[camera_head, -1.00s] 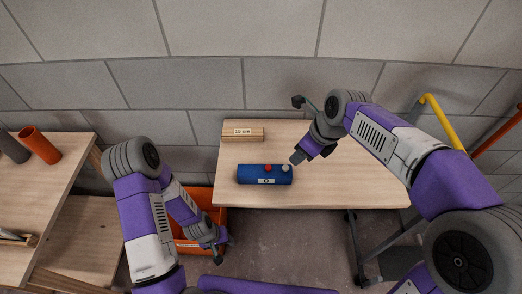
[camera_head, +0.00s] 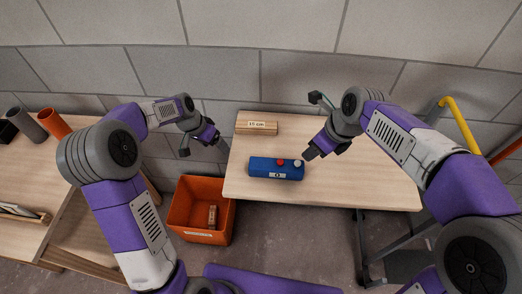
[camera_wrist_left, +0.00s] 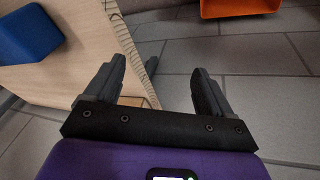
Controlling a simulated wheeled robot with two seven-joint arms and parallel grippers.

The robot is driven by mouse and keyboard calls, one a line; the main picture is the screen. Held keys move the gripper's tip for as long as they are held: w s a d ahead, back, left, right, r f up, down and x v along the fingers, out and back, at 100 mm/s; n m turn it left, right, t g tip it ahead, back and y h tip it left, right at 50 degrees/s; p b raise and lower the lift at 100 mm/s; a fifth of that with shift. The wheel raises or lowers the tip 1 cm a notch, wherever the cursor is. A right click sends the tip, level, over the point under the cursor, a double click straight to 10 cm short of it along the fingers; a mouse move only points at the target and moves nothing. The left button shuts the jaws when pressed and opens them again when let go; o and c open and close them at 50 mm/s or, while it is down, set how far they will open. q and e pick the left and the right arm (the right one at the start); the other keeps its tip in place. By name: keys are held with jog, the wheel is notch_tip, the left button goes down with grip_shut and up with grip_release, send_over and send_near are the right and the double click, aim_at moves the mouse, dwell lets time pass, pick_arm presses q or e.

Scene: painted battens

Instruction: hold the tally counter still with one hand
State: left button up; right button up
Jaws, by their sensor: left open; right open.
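The tally counter (camera_head: 262,168) is a blue box with a red button, a pale button and a small white display on its front. It lies on the wooden table, left of the middle; in the left wrist view its blue body (camera_wrist_left: 28,32) shows at the upper left. My left gripper (camera_head: 205,150) is open and empty, left of the table's left edge and apart from the counter. Its spread fingers show in the left wrist view (camera_wrist_left: 158,66). My right gripper (camera_head: 312,154) is open, just right of the counter's button end; whether it touches is unclear.
A wooden batten (camera_head: 257,128) marked 15 cm lies behind the counter on the table (camera_head: 370,180). An orange crate (camera_head: 184,204) with a small piece inside stands on the floor. A side table at left holds tubes. A yellow rail (camera_head: 462,125) stands at right.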

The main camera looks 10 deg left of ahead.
pick_arm(q)
jog(key=d+r+m, duration=0.5)
jog(key=d+r, duration=0.2)
jog(key=d, duration=0.2)
jog(key=m+g+y, duration=0.2)
jog(key=m+y, duration=0.1)
jog(key=m, duration=0.4)
send_over(262, 163)
jog(key=shift+w+a+r, duration=0.35)
jog(key=shift+w+r, duration=0.05)
jog(key=shift+s+d+f+m, duration=0.25)
jog(key=shift+s+d+m, duration=0.1)
jog(key=shift+m, duration=0.25)
jog(key=shift+f, duration=3.75)
jog(key=c, duration=1.1)
jog(key=shift+c, duration=0.2)
pick_arm(e)
grip_shut()
